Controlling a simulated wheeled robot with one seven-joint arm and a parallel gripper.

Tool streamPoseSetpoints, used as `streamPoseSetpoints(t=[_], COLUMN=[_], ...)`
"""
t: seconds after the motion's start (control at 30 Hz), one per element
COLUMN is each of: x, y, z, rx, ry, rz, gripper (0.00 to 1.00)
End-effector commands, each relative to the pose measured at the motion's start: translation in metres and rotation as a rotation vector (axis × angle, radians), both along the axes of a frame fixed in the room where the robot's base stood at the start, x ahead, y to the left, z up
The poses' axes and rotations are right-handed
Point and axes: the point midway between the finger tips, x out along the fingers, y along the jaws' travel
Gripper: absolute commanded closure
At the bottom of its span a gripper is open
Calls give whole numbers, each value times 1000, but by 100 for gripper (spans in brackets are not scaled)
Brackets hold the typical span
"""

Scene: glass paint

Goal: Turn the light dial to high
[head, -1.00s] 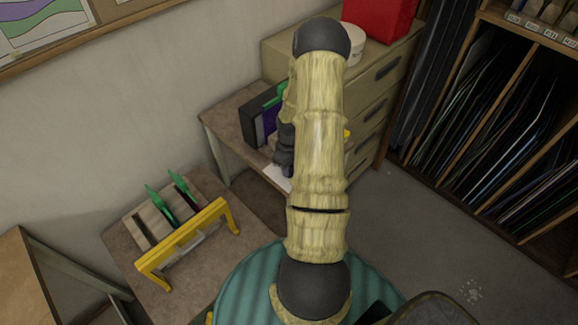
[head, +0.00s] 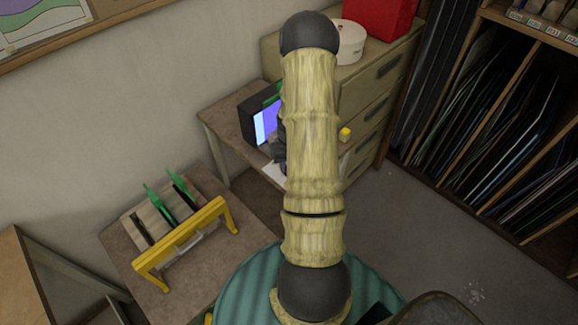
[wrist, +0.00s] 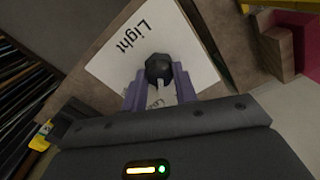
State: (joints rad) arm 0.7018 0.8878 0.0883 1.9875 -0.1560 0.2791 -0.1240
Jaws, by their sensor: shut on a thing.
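The light dial (wrist: 158,66) is a dark, faceted knob on a white card (wrist: 120,58) printed "Light". In the wrist view my gripper (wrist: 160,85) has its two purple fingers on either side of the dial, shut on it. Part of a second printed word shows between the fingers; the rest is hidden. In the head view my arm covers the dial, and only an edge of the white card (head: 273,172) shows. A dark box (head: 252,122) behind it has a lit white and purple face. I cannot read the dial's setting.
A small yellow block (head: 345,134) lies to the right of my arm. A drawer cabinet (head: 372,90) stands behind. At left, a yellow-framed rack (head: 180,243) with green-handled tools sits on a low table. Shelves of sheets (head: 520,120) stand at right.

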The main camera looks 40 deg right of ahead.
Motion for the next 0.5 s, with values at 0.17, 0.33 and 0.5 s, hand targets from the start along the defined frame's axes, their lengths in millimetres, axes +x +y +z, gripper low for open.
streamPoseSetpoints(t=[0.17,0.33,0.5], x=[1,1,1], y=[0,0,0], z=[-1,0,0], rx=[-2,-1,-1], ry=[-3,-3,-2], rz=[-168,-331,-490], gripper=[94,94,94])
